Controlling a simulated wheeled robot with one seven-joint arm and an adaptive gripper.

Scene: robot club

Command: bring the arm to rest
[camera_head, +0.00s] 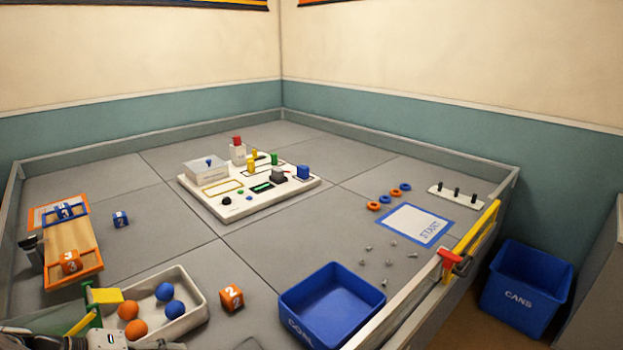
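I see no part that I can make out as my gripper in the head view. Some dark and grey parts show at the bottom left edge, cut off by the frame. I cannot tell whether they belong to my arm.
A grey walled table (330,143) fills the view. The floor bin (523,290) reads CANS.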

